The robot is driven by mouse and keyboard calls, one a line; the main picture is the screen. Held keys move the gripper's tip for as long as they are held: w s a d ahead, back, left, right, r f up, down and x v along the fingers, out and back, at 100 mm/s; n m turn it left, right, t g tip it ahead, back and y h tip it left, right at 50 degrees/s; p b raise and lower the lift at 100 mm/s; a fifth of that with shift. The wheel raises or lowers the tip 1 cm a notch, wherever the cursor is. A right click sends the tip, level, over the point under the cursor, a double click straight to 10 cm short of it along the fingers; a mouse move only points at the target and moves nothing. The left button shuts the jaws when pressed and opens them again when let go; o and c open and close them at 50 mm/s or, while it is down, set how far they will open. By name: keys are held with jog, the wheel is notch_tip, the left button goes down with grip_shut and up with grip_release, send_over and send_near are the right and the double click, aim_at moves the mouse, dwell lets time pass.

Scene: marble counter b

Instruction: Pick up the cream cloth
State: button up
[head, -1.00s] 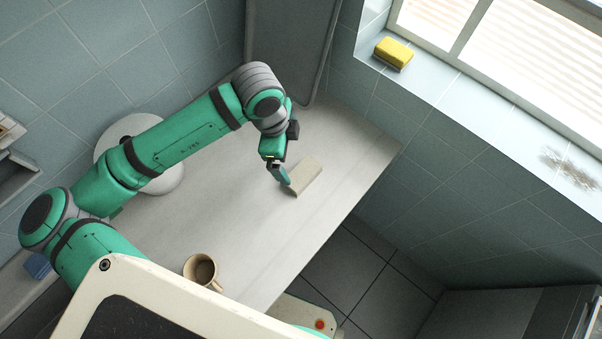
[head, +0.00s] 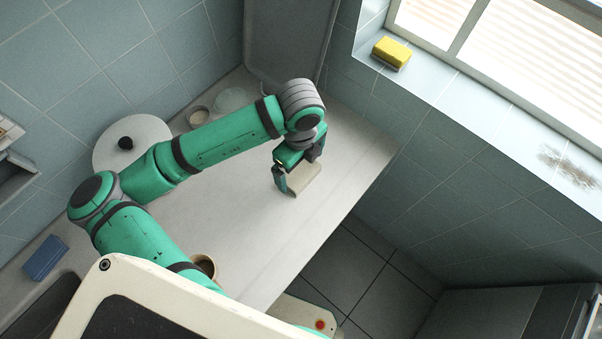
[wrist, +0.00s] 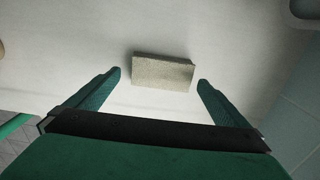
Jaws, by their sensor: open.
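The cream cloth (head: 305,186) is a small folded rectangle lying on the pale counter, partly hidden by my gripper in the head view. In the wrist view the cloth (wrist: 163,72) lies ahead, between the lines of the two fingers and slightly beyond their tips. My gripper (head: 288,180) is over the near side of the cloth. In the wrist view my gripper (wrist: 160,78) is open with nothing between its fingers; I cannot tell its exact height above the cloth.
The counter (head: 250,235) is clear around the cloth. A mug (head: 204,265) stands near the front, partly hidden by my arm. A round white lid with a black knob (head: 125,143), a small cup (head: 198,116) and a glass dish (head: 232,98) are at the back left. A blue sponge (head: 45,257) lies far left.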

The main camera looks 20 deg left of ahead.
aim_at(301, 173)
jog(key=shift+f, duration=2)
jog(key=shift+c, duration=0.6)
jog(key=c, duration=0.8)
jog(key=shift+r, duration=0.15)
